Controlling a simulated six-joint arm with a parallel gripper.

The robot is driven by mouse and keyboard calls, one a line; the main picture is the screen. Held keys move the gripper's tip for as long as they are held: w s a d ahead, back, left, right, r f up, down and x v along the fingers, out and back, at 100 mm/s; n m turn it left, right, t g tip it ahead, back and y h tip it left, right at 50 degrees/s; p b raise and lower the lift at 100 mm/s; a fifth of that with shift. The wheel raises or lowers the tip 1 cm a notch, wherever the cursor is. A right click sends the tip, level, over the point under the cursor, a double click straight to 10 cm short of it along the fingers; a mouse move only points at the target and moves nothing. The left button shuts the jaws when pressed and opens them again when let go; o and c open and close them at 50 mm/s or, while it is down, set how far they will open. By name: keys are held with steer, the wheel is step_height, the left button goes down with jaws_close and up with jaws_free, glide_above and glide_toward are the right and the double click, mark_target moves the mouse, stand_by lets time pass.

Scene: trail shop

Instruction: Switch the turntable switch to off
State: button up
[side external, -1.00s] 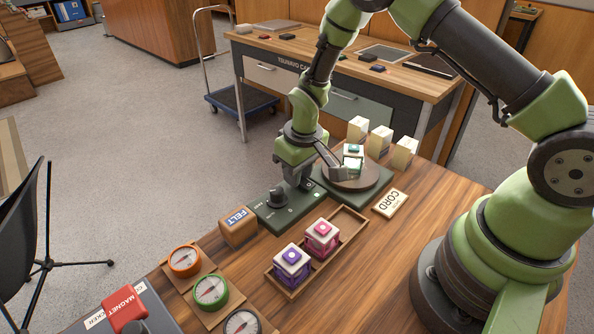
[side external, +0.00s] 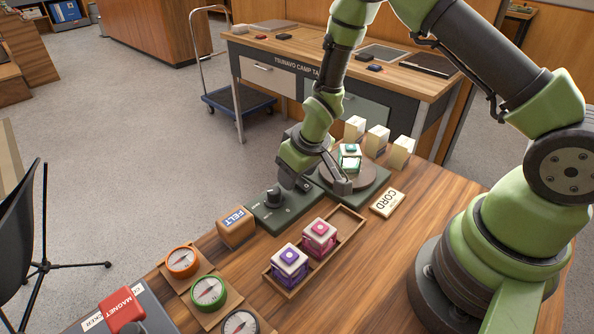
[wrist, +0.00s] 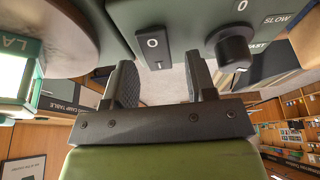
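The turntable switch (wrist: 153,47) is a dark rocker marked O and I on the green base (wrist: 185,15) in the wrist view, between the round platter (wrist: 62,35) and a black knob (wrist: 234,50). I cannot tell which side is pressed down. In the side view my gripper (side external: 320,188) hangs low over the base (side external: 262,217) between the knob (side external: 273,196) and the platter (side external: 365,180), hiding the switch. In the wrist view my gripper's fingers (wrist: 164,82) are apart and empty, just short of the switch, with no visible contact.
A lantern-like block (side external: 349,157) stands on the platter. A wooden tray (side external: 352,225) holds a pink and a purple-trimmed block. A FELT block (side external: 236,228), a CORD box (side external: 388,203), several cream blocks (side external: 377,140) and round dials (side external: 209,292) stand around the base.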

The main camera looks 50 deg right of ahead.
steer(key=shift+r, duration=0.1)
steer(key=v, duration=0.9)
steer(key=shift+s+r, duration=0.2)
steer(key=shift+r, duration=0.15)
step_height(320, 180, up, 9)
steer(key=m+t, duration=0.1)
glide_above(309, 188)
steer(key=s, duration=0.3)
steer(key=s+r+m, duration=0.1)
steer(key=s+r, duration=0.3)
steer(key=r, duration=0.1)
steer(key=s+a+r+m+t+y, duration=0.2)
steer(key=s+r, duration=0.2)
steer(key=s, duration=0.6)
steer(key=shift+s+r, duration=0.25)
steer(key=shift+r, duration=0.15)
steer(key=shift+o, duration=0.3)
steer(key=shift+a, duration=0.1)
